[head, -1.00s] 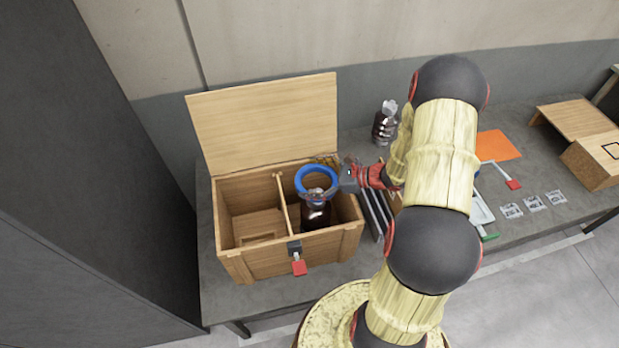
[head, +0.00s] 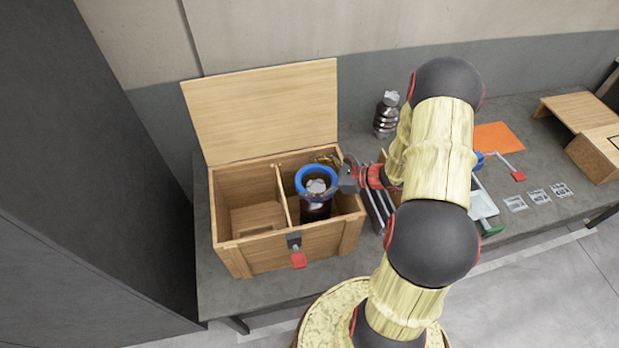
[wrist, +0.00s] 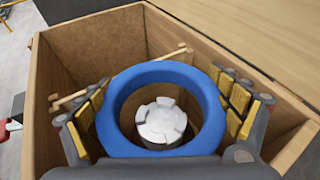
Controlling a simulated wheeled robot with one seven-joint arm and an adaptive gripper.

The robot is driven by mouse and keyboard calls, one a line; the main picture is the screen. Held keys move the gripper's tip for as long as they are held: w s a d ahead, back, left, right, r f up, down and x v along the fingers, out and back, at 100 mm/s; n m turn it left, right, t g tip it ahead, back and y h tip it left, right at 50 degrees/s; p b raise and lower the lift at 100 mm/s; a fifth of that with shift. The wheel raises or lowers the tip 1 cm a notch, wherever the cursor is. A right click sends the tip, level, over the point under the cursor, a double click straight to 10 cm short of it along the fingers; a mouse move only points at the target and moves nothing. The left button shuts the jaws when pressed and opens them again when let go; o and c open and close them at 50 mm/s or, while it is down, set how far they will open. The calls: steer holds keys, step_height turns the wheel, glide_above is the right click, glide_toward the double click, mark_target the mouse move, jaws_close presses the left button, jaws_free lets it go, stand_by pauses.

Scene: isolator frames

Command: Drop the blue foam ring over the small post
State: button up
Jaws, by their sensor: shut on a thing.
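The blue foam ring (head: 301,182) is held in my gripper (head: 322,188), over the right compartment of an open wooden chest (head: 272,258). In the wrist view, the fingers of my gripper (wrist: 160,118) press on both sides of the ring (wrist: 107,122). A dark upright bottle-like thing (head: 314,212) with a silver knobbed top stands in that compartment. The silver top (wrist: 161,122) shows inside the ring's opening in the wrist view, slightly below centre. I cannot tell whether the ring is around the top or still above it. I cannot make out which thing is the small post.
A divider (head: 284,196) splits the chest; its lid (head: 262,112) stands open behind. A similar dark thing with a silver top (head: 386,116) stands behind on the table. An orange sheet (head: 498,138), small cards (head: 537,196) and a wooden box (head: 598,155) lie to the right.

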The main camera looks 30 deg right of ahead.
steer(key=o, duration=0.7)
steer(key=shift+s+d, duration=0.1)
steer(key=v, duration=1.1)
steer(key=shift+s+d+r, duration=0.15)
steer(key=shift+s+d, duration=0.05)
steer(key=shift+s, duration=0.1)
